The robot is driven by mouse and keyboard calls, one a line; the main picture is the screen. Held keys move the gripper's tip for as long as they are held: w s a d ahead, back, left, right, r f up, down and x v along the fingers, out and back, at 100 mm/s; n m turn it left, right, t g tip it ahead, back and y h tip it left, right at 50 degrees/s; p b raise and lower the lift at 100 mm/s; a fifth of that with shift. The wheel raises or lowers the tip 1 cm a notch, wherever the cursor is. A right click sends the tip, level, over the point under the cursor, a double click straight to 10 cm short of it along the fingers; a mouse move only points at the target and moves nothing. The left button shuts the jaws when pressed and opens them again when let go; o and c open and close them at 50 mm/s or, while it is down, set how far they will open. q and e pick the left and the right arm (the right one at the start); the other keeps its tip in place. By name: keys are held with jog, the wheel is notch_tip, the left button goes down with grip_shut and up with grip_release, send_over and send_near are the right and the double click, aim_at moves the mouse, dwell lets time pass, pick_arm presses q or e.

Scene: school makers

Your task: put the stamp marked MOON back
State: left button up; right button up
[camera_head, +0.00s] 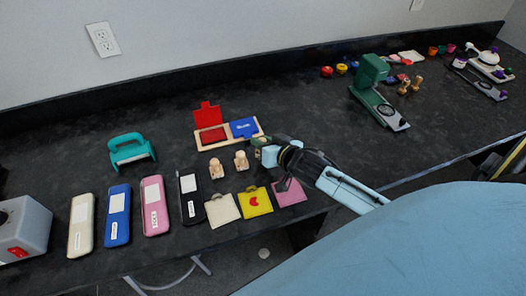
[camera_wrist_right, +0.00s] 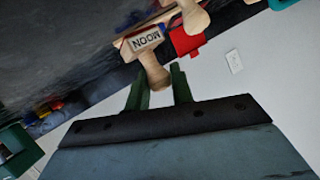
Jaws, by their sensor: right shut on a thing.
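The MOON stamp (camera_wrist_right: 150,45), wooden with a white label reading MOON, shows in the right wrist view. Its rounded handle end lies between the two green fingers of my right gripper (camera_wrist_right: 158,90), which is shut on it. In the head view my right gripper (camera_head: 255,145) is beside two wooden stamps, a left one (camera_head: 216,169) and a right one (camera_head: 241,160); I cannot read their labels there. A wooden tray (camera_head: 232,142) behind them holds a red ink pad (camera_head: 211,136) with its lid up and a blue pad (camera_head: 243,128). My left gripper is out of view.
In front lie a cream square (camera_head: 222,210), a yellow square (camera_head: 257,201) with a red moon print and a pink square (camera_head: 289,193). Several labelled cases, including a blue one (camera_head: 117,215), lie left. A teal holder (camera_head: 131,151) stands behind them. A green press (camera_head: 377,95) stands right.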

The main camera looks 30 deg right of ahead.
notch_tip(320, 180, down, 3)
jog(key=shift+r+b, duration=0.15)
jog(key=shift+b, duration=0.2)
jog(key=shift+f, duration=0.4)
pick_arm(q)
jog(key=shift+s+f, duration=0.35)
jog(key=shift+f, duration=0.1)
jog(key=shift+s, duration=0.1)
pick_arm(e)
jog(key=shift+f, duration=0.1)
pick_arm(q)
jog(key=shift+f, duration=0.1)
pick_arm(e)
jog(key=o, duration=1)
